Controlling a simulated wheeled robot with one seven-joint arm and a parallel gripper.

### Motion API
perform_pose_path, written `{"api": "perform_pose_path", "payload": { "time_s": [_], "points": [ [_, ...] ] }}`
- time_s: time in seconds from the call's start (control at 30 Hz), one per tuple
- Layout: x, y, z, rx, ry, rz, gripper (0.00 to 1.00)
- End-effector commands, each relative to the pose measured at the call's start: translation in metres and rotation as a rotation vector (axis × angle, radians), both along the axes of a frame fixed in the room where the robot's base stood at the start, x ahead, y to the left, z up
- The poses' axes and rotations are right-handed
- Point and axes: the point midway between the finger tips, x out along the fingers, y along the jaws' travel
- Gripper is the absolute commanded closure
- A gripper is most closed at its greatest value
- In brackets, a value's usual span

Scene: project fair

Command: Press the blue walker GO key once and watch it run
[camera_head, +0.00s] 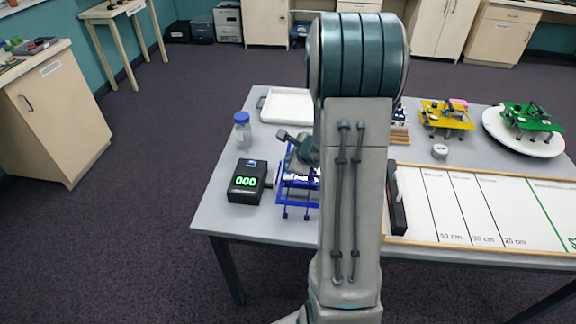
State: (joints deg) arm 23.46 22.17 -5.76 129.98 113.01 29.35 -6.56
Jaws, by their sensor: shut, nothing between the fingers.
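The blue walker (285,200) stands near the front left of the grey table, with thin blue legs and a frame. My upright arm hides its right part. Its GO key cannot be made out from here. My gripper (303,160) shows only in part, left of my arm and over the back of the blue walker. It is shut and empty. I cannot tell whether it touches the walker. A black box (246,192) with a green display reading 000 sits just left of the walker.
A white track board (435,205) with distance lines and a black block (396,205) at its left end lies at right. Yellow (445,117) and green (530,118) walkers, a white tray (287,106) and a blue-capped jar (242,130) stand farther back. The table's front-left corner is bare.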

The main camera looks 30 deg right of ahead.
Motion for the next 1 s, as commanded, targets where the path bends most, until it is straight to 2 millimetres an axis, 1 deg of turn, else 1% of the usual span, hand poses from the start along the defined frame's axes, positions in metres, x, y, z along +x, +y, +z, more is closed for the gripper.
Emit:
{"api": "perform_pose_path", "payload": {
  "time_s": [0.6,1.0],
  "points": [
    [0.0,-0.0001,-0.0003,0.0,0.0,0.0,1.0],
    [0.0001,0.0,-0.0097,-0.001,0.0,0.001,1.0]
  ]
}}
